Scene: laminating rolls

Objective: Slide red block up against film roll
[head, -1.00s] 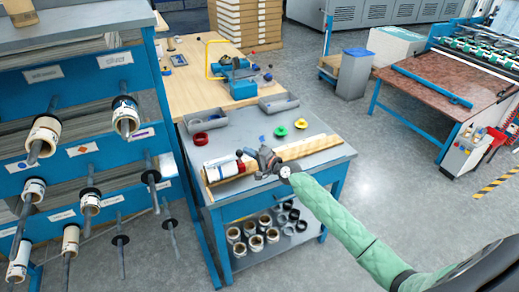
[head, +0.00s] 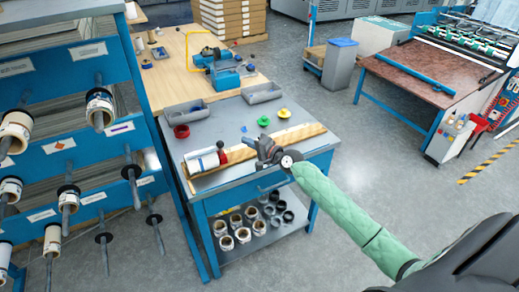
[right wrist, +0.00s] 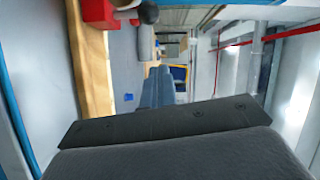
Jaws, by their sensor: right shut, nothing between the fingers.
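The white film roll (head: 203,163) lies on a long wooden board (head: 297,134) along the front of the grey workbench. The small red block (head: 223,157) stands at the roll's right end and looks up against it; any thin gap is too small to tell. In the right wrist view the red block (right wrist: 97,12) is at the top left, beside a dark round knob (right wrist: 148,13). My right gripper (head: 261,143) is shut and empty above the board, to the right of the block and apart from it. My left gripper is not in view.
A red ring (head: 181,132), a green spool (head: 263,121) and a yellow spool (head: 284,113) sit behind the board. Two grey trays, one at the right (head: 262,93), stand at the bench's back edge. A roll rack (head: 75,155) stands left.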

